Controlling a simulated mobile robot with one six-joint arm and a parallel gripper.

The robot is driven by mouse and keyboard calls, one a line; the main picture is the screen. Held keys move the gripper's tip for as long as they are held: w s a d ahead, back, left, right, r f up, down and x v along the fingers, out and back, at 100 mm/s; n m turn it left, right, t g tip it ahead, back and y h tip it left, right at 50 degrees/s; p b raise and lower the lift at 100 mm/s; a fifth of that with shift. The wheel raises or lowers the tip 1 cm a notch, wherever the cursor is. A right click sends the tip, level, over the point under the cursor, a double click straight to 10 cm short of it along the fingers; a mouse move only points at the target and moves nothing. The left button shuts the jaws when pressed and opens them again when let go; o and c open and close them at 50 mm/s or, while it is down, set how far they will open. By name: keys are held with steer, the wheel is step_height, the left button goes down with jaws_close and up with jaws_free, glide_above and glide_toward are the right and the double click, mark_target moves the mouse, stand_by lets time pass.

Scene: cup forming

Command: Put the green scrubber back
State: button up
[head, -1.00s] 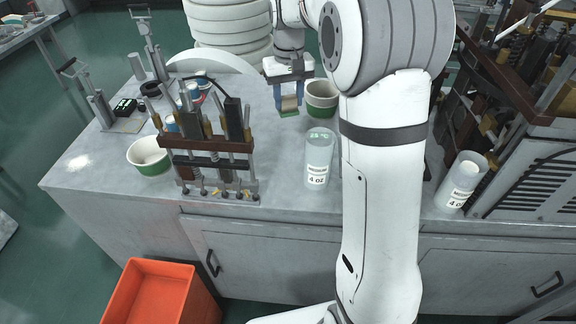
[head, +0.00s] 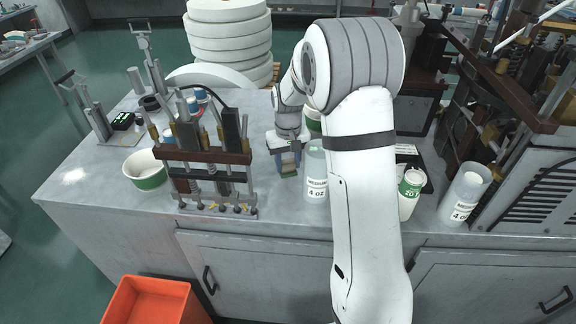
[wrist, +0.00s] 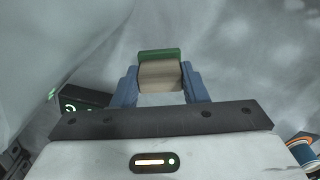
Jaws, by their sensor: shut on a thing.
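The green scrubber (head: 289,173), a small tan block with a green face, is held in my gripper (head: 289,163). In the wrist view the scrubber (wrist: 160,72) sits between the two blue fingers of my gripper (wrist: 160,86), with its green face pointing away from the palm. In the head view it is low over the grey counter, between the tool rack and a clear 4 oz container. I cannot tell whether it touches the counter.
The tool rack (head: 205,158) stands left of my gripper, and the 4 oz container (head: 315,178) close on the right. A green-banded bowl (head: 146,170) sits further left. A white cup (head: 410,190) and another clear container (head: 465,192) are right of my arm.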

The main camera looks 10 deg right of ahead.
mark_target(288, 162)
step_height(288, 162, down, 2)
steer(key=shift+w+f, duration=0.1)
steer(key=o, duration=0.9)
step_height(288, 162, up, 12)
steer(key=shift+r+b, duration=0.1)
steer(key=shift+b, duration=0.6)
